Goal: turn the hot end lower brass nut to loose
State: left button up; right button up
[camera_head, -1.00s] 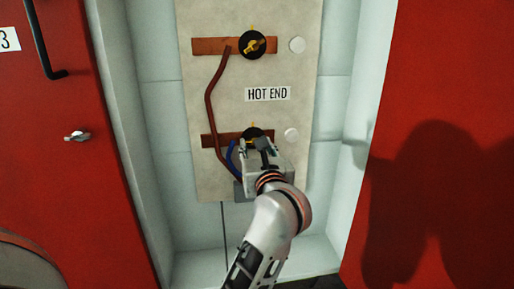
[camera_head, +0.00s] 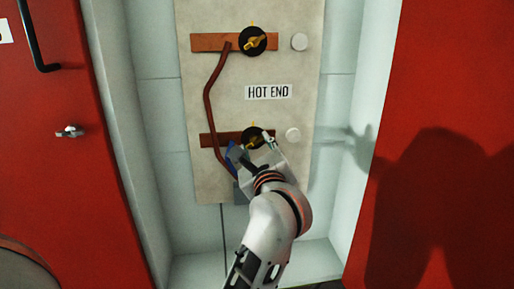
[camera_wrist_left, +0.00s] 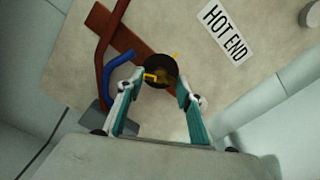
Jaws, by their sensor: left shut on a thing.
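The hot end lower brass nut (camera_wrist_left: 152,76) is a small yellow wing nut on a round black disc at the lower copper bar. In the head view the lower disc (camera_head: 252,136) shows just above my left gripper (camera_head: 253,147), which covers part of it. In the left wrist view my left gripper (camera_wrist_left: 162,88) has one finger on each side of the nut and is shut on it. Exact finger contact is hard to see. A yellow mark (camera_wrist_left: 177,56) sits at the disc's edge. My right gripper is not in view.
The upper brass nut (camera_head: 254,42) sits on its own black disc. The HOT END label (camera_head: 268,92) lies between the two. A brown cable (camera_head: 209,103) and a blue cable (camera_wrist_left: 118,76) run left of the lower nut. Red doors (camera_head: 440,80) flank the recess.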

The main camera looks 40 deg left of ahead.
pick_arm(q)
jog(key=shift+f, duration=0.1)
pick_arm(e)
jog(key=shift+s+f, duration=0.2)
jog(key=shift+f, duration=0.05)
pick_arm(q)
jog(key=o, duration=1)
jog(key=shift+o, duration=0.6)
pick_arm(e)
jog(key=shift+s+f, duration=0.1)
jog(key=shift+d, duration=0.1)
pick_arm(q)
jog(key=v, duration=0.7)
jog(key=shift+s+d, duration=0.2)
